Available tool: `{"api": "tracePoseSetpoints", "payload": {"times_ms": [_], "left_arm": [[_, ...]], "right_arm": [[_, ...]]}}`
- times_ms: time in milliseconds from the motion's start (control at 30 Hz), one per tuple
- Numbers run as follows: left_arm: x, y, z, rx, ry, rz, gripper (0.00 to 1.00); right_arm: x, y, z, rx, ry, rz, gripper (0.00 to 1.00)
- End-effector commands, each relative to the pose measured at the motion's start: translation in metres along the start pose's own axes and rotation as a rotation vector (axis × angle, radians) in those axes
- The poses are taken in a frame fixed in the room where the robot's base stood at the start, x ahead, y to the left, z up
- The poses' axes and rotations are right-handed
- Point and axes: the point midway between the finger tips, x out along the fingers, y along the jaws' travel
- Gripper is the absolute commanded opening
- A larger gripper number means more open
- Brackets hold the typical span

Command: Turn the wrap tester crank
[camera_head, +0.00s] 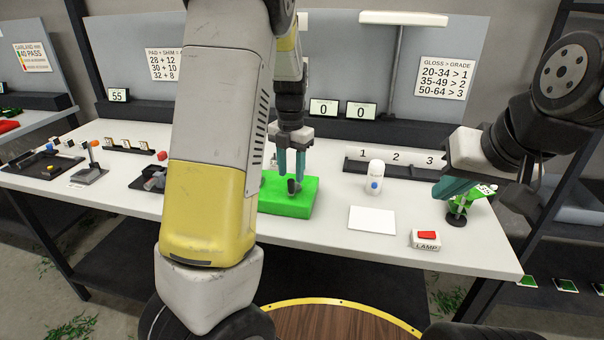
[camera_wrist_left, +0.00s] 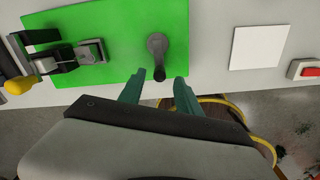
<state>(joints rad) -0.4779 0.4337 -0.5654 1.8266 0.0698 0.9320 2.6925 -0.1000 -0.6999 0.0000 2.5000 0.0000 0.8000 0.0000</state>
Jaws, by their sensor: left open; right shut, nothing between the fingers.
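The wrap tester has a bright green base (camera_head: 284,208) on the table, partly hidden behind my left arm. Its grey crank handle (camera_head: 294,186) stands up from the base. In the left wrist view the dark grey crank (camera_wrist_left: 157,50) is on the green plate (camera_wrist_left: 120,35), with a dark clamp-like block (camera_wrist_left: 85,54) to its left. My left gripper (camera_head: 291,172) is open above the base. In the left wrist view its teal fingertips (camera_wrist_left: 160,82) are on either side of the crank's lower end; I cannot tell whether they touch it. My right gripper (camera_head: 452,188) is shut and empty at the right.
A numbered rack (camera_head: 395,165) stands behind. A yellow-handled tool (camera_wrist_left: 20,84) is left of the clamp.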

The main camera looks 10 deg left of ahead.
Motion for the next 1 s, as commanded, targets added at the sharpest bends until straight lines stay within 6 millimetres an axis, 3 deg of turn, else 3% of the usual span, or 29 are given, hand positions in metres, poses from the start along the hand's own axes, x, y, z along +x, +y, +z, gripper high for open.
{"api": "tracePoseSetpoints", "payload": {"times_ms": [233,600,800,1000], "left_arm": [[0.035,0.0,-0.001,0.0,0.002,-0.001,0.4],[0.042,0.0,-0.001,0.001,0.0,-0.001,0.4],[0.042,0.0,0.0,0.001,-0.001,-0.001,0.03],[0.042,0.0,0.0,0.002,-0.001,-0.001,0.0]], "right_arm": [[0.0,0.0,0.0,0.0,0.0,0.0,0.0],[0.0,0.0,0.0,0.0,0.0,0.0,0.0],[0.0,0.0,0.0,0.0,0.0,0.0,0.0],[0.0,0.0,0.0,0.0,0.0,0.0,0.0]]}}
